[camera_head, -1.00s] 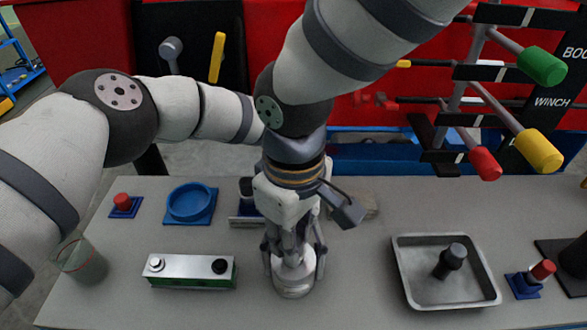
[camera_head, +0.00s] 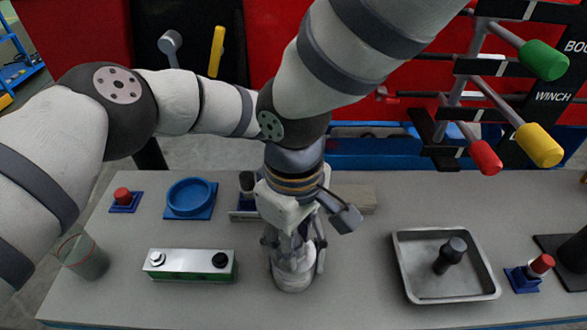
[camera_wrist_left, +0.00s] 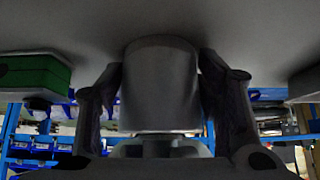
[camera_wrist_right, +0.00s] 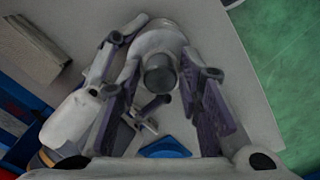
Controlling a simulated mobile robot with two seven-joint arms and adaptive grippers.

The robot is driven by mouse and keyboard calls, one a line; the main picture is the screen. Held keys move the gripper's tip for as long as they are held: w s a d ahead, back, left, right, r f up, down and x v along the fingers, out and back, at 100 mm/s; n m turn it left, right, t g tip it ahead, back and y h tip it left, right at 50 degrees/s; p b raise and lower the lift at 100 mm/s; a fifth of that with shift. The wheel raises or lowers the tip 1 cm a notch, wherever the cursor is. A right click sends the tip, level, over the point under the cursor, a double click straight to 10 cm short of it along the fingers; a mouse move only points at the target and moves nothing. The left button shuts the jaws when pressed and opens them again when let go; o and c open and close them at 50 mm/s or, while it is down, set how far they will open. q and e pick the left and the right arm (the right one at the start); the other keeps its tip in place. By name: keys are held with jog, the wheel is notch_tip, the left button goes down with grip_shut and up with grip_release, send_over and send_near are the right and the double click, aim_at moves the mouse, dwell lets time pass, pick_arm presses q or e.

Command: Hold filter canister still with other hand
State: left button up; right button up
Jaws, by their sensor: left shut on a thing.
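The filter canister (camera_head: 293,280), a pale grey cylinder, stands upright on the table in the middle of the head view, partly hidden by both grippers. In the left wrist view the grey canister (camera_wrist_left: 160,88) sits between the fingers of my left gripper (camera_wrist_left: 163,90), which is shut on it from the side. In the right wrist view the canister (camera_wrist_right: 160,38) shows from above with a round dark top. My right gripper (camera_wrist_right: 165,105) is above it, with its fingers apart on either side of that top; no grip by it shows.
A metal tray (camera_head: 404,284) with a dark knobbed part stands to the right. A green and silver block (camera_head: 190,266), a glass (camera_head: 84,258) and a blue dish (camera_head: 190,182) stand to the left. A lever rack (camera_head: 470,110) overhangs the back right. The front table edge is clear.

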jog(key=shift+o, duration=0.3)
jog(key=shift+r, duration=2.55)
pick_arm(q)
jog(key=o, duration=1.5)
pick_arm(e)
notch_tip(320, 180, up, 12)
